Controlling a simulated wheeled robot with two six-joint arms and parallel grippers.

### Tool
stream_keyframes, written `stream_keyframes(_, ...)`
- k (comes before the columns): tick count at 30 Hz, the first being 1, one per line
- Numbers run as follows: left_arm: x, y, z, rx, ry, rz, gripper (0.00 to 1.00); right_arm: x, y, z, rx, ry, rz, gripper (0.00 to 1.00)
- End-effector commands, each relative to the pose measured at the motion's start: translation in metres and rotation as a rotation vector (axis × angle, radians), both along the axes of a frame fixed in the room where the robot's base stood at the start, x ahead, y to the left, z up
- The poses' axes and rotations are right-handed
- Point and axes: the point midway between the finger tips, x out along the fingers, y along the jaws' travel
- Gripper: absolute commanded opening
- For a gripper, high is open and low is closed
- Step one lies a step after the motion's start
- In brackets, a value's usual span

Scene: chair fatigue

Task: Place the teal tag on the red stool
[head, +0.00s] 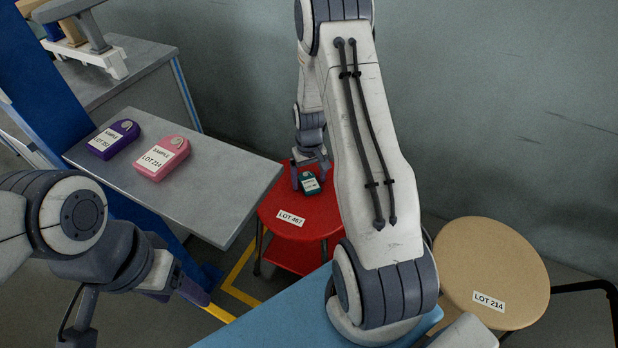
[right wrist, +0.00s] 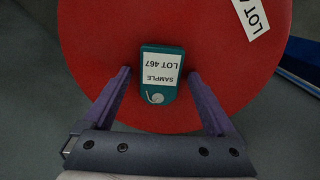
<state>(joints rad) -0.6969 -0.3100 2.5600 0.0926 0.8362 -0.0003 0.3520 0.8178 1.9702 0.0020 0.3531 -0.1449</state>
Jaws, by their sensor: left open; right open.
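The teal tag (head: 310,185), with a white label reading SAMPLE LOT 467, lies flat on the seat of the red stool (head: 276,212), which bears a LOT 467 label. The tag also shows in the right wrist view (right wrist: 161,76). My right gripper (right wrist: 159,72) is open, one finger on each side of the tag, with a visible gap on both sides. In the head view my right gripper (head: 311,172) is just above the seat, partly behind my arm. My left gripper (head: 178,284) is open and empty at the lower left, away from the stool.
A pink tag (head: 174,146) and a purple tag (head: 127,128) lie on the grey bench (head: 218,178) at left. A tan stool (head: 470,260) labelled LOT 214 stands at right. A blue surface (head: 270,322) is in front. A wall rises behind.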

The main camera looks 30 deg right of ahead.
Motion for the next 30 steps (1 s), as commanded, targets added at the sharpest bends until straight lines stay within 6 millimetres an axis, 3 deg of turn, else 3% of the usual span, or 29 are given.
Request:
stream_keyframes(5,0.000,0.000,0.008,0.000,0.000,0.000,0.65,0.001,0.000,0.018,-0.002,-0.004,0.000,0.91)
stream_keyframes(18,0.000,0.000,0.040,0.000,0.000,0.000,0.65,0.001,0.000,0.106,-0.001,-0.003,0.000,0.91)
stream_keyframes(24,0.000,0.000,0.044,0.000,0.000,0.000,0.65,0.000,0.000,0.122,0.000,-0.001,0.000,0.91)
stream_keyframes(30,0.000,0.000,0.044,0.000,0.000,0.000,0.65,0.000,0.000,0.124,0.000,0.000,0.000,0.91)
